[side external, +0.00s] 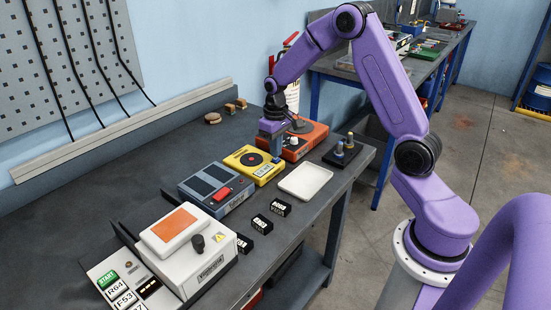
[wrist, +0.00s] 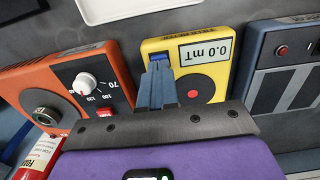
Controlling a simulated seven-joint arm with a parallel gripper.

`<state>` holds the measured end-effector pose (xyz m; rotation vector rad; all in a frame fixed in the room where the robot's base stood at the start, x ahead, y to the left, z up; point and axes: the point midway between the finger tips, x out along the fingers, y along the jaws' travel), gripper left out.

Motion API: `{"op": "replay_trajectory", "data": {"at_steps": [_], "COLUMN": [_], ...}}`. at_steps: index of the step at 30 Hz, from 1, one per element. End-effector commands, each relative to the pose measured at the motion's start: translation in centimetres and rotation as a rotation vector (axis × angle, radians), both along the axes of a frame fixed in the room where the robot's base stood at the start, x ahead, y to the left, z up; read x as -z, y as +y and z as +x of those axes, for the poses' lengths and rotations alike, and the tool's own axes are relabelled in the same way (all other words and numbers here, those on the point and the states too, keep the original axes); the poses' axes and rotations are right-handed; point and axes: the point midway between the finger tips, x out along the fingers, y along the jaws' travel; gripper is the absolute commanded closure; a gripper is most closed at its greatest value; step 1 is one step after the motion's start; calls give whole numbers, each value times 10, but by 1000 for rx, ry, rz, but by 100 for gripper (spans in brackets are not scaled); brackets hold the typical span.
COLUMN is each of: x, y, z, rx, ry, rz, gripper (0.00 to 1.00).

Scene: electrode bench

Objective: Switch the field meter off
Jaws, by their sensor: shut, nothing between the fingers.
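The field meter (side external: 261,172) is a yellow box on the bench, between an orange device and a blue-grey one. In the wrist view the field meter (wrist: 216,66) shows a display (wrist: 206,51) reading 0.0 mT, upside down, and a red dot on a dark disc. A blue switch-like part (wrist: 159,57) sits beside the display. My gripper (wrist: 158,70) is shut and empty, with its fingertips right at this blue part. I cannot tell whether they touch it. In the side view my gripper (side external: 274,153) points down at the meter's far right side.
The orange device (wrist: 82,84) with a white knob stands close by, and the blue-grey device (side external: 215,188) with a red button is on the other side. A white tray (side external: 305,181) and black labelled blocks (side external: 271,223) lie in front. A white machine (side external: 188,252) stands nearer.

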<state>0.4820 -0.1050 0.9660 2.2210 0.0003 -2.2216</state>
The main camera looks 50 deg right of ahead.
Motion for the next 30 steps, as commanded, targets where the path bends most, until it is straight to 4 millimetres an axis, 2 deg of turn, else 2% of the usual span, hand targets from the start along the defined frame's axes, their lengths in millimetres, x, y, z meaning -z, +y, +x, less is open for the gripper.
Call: {"op": "replay_trajectory", "data": {"at_steps": [30], "x": [13], "y": [0], "z": [0], "rx": [0], "ry": [0], "rz": [0], "gripper": [100]}}
